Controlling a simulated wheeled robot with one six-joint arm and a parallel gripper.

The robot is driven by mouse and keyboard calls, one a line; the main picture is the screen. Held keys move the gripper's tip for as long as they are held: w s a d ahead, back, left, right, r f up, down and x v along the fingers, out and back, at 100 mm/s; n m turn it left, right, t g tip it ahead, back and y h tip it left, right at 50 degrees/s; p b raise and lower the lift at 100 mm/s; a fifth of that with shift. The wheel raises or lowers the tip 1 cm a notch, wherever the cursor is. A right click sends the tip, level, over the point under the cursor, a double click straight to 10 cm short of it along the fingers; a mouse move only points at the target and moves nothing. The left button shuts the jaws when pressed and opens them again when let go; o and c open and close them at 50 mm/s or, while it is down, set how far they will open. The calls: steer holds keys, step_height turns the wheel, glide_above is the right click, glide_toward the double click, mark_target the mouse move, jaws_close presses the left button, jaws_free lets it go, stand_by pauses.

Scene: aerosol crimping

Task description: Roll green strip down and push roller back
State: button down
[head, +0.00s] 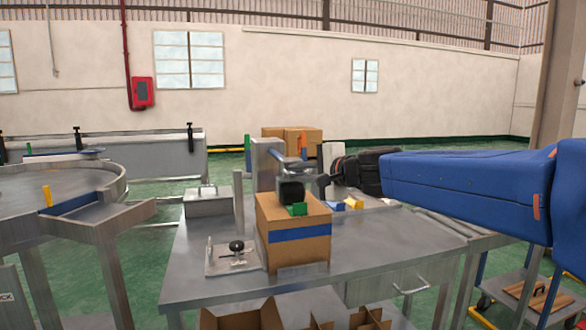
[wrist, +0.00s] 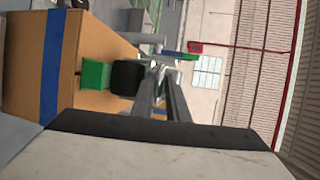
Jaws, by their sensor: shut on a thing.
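A cardboard box (head: 283,249) with a blue band (head: 299,232) stands on the metal table. A small green strip (head: 299,209) sits at its top front edge, also seen in the wrist view (wrist: 96,74). The black roller (head: 291,192) is right behind and above the strip; in the wrist view the roller (wrist: 127,78) lies beside it, close or touching. My gripper (head: 322,181) reaches in from the right. In the wrist view its fingers (wrist: 160,66) are shut at the roller's handle; the exact grasp is small and partly hidden.
A metal plate with a black knob (head: 236,246) lies left of the box. Behind it are a grey metal box (head: 207,202) and an upright metal block (head: 267,165). Yellow and blue pieces (head: 353,203) lie to the right.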

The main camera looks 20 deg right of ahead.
steer(key=shift+s+f, duration=0.2)
steer(key=shift+s, duration=0.6)
steer(key=shift+s+f, duration=0.15)
steer(key=shift+s, duration=0.6)
steer(key=c, duration=1.8)
jaws_free()
steer(key=shift+w, duration=0.1)
steer(key=shift+r, duration=0.1)
steer(key=shift+v, duration=8.7)
